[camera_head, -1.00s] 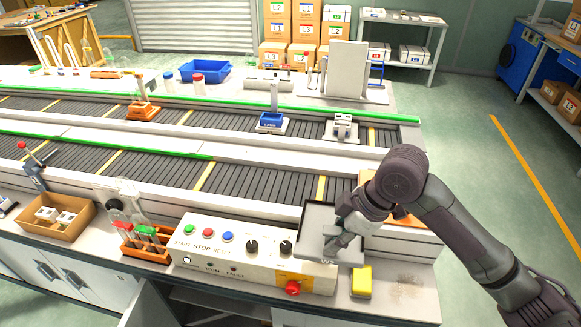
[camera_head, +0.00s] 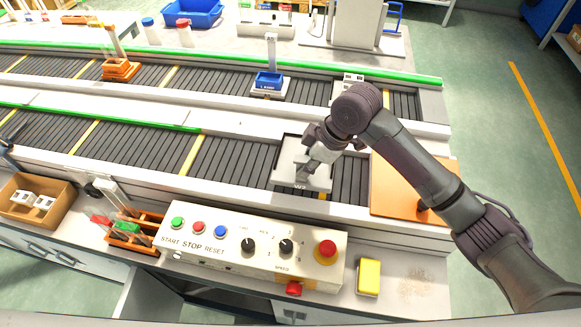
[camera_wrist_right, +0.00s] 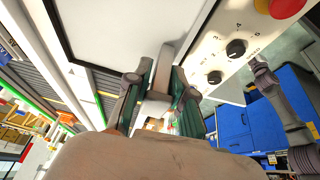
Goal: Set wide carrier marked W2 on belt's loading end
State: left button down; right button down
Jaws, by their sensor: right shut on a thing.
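The wide carrier (camera_head: 290,175), a pale square plate with a dark rim and a W2 mark on its front edge, is over the right end of the near belt (camera_head: 232,160). It also shows in the right wrist view (camera_wrist_right: 115,30). My right gripper (camera_head: 309,167) is shut on the carrier's upright grip from above; its fingers show in the wrist view (camera_wrist_right: 158,88). The arm and gripper hide part of the plate. I cannot tell whether the plate touches the belt slats. My left gripper is not in view.
An orange plate (camera_head: 395,188) lies right of the belt end. The control box (camera_head: 265,245), with buttons and knobs, stands in front. A yellow block (camera_head: 369,277) lies beside it. The far belt bears an orange carrier (camera_head: 120,70) and a blue carrier (camera_head: 268,82).

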aim_at(290, 170)
jog(key=w+a, duration=0.1)
jog(key=w+a+f, duration=0.2)
jog(key=shift+a+f+p, duration=0.25)
jog(key=shift+a+p, duration=0.05)
jog(key=shift+a, duration=0.05)
notch_tip(290, 170, down, 3)
jog(key=shift+f+p, duration=0.2)
jog(key=shift+p, duration=0.45)
jog(key=shift+f, duration=0.35)
jog(key=c, duration=1)
grip_release()
jog(key=shift+s+f, duration=0.1)
jog(key=shift+f, duration=0.05)
jog(key=b+v, duration=0.2)
jog(key=v, duration=1)
